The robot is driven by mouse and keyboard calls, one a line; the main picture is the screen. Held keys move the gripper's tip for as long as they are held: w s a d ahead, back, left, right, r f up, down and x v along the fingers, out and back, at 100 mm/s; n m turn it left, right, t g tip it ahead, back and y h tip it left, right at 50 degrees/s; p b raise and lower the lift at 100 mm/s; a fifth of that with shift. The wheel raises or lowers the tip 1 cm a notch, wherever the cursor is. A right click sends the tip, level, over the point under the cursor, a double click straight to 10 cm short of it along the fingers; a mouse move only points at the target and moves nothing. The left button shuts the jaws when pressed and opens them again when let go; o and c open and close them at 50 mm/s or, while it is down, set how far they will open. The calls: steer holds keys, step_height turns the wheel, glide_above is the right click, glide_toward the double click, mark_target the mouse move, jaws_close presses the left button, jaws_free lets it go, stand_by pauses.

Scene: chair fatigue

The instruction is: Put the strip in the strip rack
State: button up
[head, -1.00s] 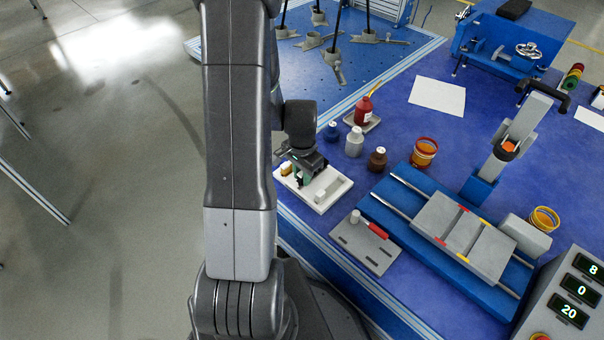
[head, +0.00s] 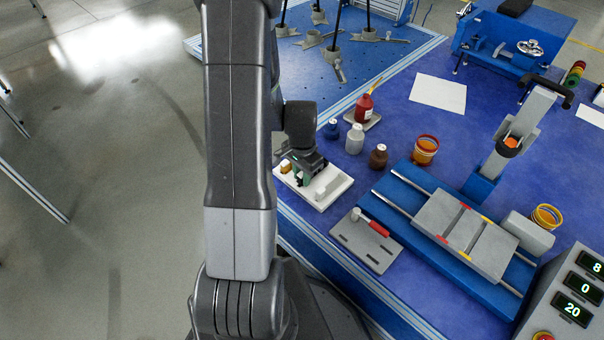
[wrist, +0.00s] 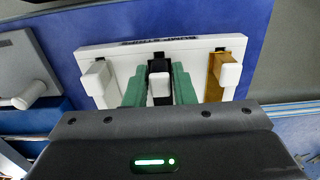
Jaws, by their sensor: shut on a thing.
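The strip rack is a white tray (head: 338,192) at the table's left edge in the head view. It fills the middle of the wrist view (wrist: 125,52), with dark lettering on its rim and several white blocks. My gripper (head: 304,179) is down at the rack. In the wrist view its green fingers (wrist: 158,93) stand on both sides of a narrow black strip (wrist: 158,66), shut on it. A white block covers part of this strip, and its lower end is hidden. I cannot tell if it is fully seated. An amber-brown strip (wrist: 214,82) stands at the rack's right slot in the wrist view.
A grey plate (head: 355,249) with a red-handled tool lies in front of the rack. Bottles (head: 355,139) stand behind it. A blue machine with a grey bed (head: 430,220) is to the right. The table edge runs close to the rack's left.

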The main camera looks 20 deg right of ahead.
steer(key=shift+f, duration=0.4)
steer(key=o, duration=1)
steer(key=shift+r, duration=0.1)
step_height(320, 180, up, 14)
steer(key=p, duration=0.4)
steer(key=shift+f, duration=0.2)
step_height(320, 180, down, 14)
steer(key=b, duration=0.4)
steer(key=shift+b, duration=0.3)
steer(key=shift+r+p, duration=0.3)
steer(key=shift+r, duration=0.1)
